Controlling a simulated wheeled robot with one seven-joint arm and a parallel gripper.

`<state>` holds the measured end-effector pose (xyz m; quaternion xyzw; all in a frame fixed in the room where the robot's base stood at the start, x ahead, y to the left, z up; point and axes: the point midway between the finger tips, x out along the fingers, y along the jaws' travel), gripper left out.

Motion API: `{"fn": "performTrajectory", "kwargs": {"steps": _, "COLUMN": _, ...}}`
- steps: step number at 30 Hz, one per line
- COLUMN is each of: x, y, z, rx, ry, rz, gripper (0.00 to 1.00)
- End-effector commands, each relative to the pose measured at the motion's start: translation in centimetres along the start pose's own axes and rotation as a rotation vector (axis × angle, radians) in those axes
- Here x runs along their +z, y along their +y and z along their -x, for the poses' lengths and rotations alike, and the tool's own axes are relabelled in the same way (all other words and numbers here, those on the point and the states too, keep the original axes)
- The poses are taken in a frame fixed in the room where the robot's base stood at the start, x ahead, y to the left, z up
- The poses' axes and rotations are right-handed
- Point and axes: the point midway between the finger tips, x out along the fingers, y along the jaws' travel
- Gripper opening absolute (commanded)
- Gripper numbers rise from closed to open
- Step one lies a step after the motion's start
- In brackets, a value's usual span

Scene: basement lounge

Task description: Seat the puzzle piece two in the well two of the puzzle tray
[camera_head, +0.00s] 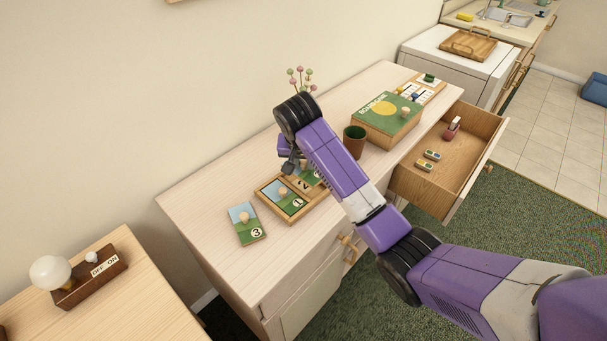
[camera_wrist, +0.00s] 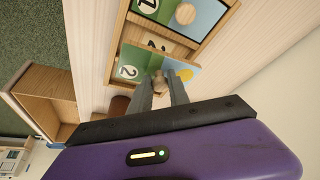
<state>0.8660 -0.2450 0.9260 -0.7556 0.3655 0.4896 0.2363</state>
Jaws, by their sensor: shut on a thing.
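The wooden puzzle tray (camera_head: 265,192) lies on the dresser top; its rim also shows in the wrist view (camera_wrist: 222,28). Piece one (camera_head: 284,200) sits in its well. Well two (camera_head: 303,184) shows bare wood with a printed 2, also in the wrist view (camera_wrist: 158,42). My gripper (camera_wrist: 160,82) is shut on the knob of puzzle piece two (camera_wrist: 138,62). The piece covers part of well two and is offset toward my gripper's side. I cannot tell if it touches the tray. In the head view my arm hides part of piece two (camera_head: 316,173).
Puzzle piece three (camera_head: 245,223) lies on the dresser left of the tray. A brown cup (camera_head: 354,141), a green-topped box (camera_head: 385,117) and a flower sprig (camera_head: 301,80) stand beyond. A drawer (camera_head: 447,165) is open at right. The dresser's left end is clear.

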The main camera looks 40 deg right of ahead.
Motion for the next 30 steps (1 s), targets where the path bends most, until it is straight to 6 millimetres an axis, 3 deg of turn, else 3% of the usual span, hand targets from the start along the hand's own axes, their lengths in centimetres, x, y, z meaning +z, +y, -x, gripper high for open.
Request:
{"fn": "performTrajectory", "kwargs": {"steps": 12, "x": 1.9, "y": 0.1, "z": -4.2, "rx": 0.002, "ry": -0.002, "rz": 0.000, "gripper": 0.00}}
{"fn": "performTrajectory", "kwargs": {"steps": 20, "x": 2.0, "y": 0.1, "z": -4.5, "rx": 0.000, "ry": 0.001, "rz": -0.001, "gripper": 0.00}}
{"fn": "performTrajectory", "kwargs": {"steps": 21, "x": 2.0, "y": 0.1, "z": -4.5, "rx": 0.001, "ry": 0.000, "rz": -0.001, "gripper": 0.28}}
{"fn": "performTrajectory", "kwargs": {"steps": 23, "x": 2.0, "y": 0.1, "z": -4.5, "rx": 0.000, "ry": 0.000, "rz": -0.001, "gripper": 0.39}}
{"fn": "performTrajectory", "kwargs": {"steps": 24, "x": 2.0, "y": 0.1, "z": -4.5, "rx": 0.000, "ry": 0.000, "rz": -0.001, "gripper": 0.44}}
{"fn": "performTrajectory", "kwargs": {"steps": 30, "x": 2.0, "y": 0.0, "z": -4.4, "rx": 0.000, "ry": 0.000, "rz": -0.001, "gripper": 0.44}}
